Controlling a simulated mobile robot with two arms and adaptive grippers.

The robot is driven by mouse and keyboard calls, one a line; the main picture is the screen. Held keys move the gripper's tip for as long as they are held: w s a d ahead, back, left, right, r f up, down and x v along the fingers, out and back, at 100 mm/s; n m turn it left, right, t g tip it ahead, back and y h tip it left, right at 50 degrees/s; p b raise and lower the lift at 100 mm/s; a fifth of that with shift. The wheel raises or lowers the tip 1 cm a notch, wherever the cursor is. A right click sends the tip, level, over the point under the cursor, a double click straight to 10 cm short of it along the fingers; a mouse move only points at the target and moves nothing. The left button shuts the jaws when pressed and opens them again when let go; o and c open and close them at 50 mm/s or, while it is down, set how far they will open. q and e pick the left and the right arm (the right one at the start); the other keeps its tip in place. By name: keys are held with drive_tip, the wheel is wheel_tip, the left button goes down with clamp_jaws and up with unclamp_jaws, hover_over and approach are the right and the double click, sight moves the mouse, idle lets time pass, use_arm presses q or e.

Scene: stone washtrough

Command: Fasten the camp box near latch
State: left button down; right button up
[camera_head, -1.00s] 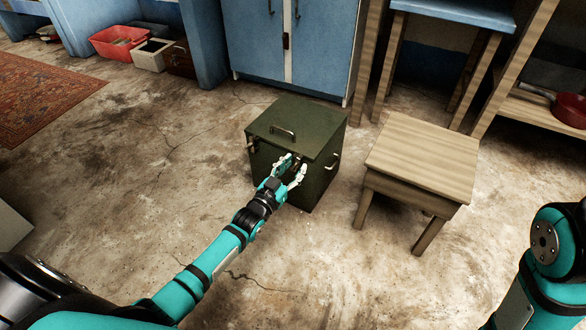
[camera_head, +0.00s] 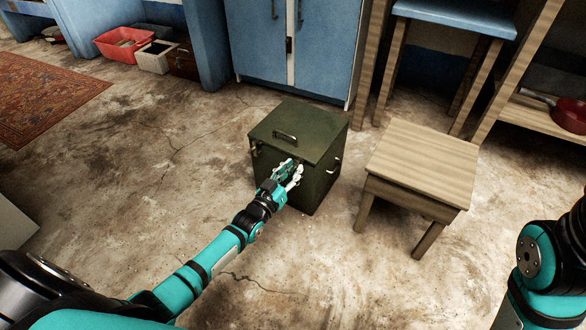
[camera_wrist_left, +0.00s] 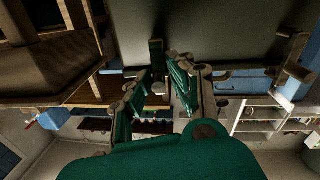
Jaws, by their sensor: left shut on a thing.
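The camp box (camera_head: 313,127) is a dark green metal chest on the floor, its lid down and a handle (camera_head: 285,134) on top. My left gripper (camera_head: 289,171) is at the upper part of its near face, just under the lid edge, and hides the near latch in the head view. In the left wrist view the fingers (camera_wrist_left: 158,72) are closed in around a small dark latch piece (camera_wrist_left: 157,51) against the box wall. I cannot tell whether the latch is hooked. My right gripper is out of view; only its arm shows.
A wooden stool (camera_head: 424,160) stands close to the box's right. A blue cabinet (camera_head: 290,40) is behind it. A red basin (camera_head: 123,44) and a white bin (camera_head: 152,58) lie at the back left. The floor left of the box is bare.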

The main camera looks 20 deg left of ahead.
use_arm(q)
drive_tip(key=shift+d, duration=0.25)
drive_tip(key=c, duration=1.3)
unclamp_jaws()
drive_tip(key=shift+f, duration=0.1)
drive_tip(key=shift+c, duration=0.2)
drive_tip(key=shift+a, duration=0.1)
drive_tip(key=s+a, duration=0.1)
drive_tip(key=s, duration=1)
drive_tip(key=shift+s+a, duration=0.3)
drive_tip(key=shift+s, duration=0.1)
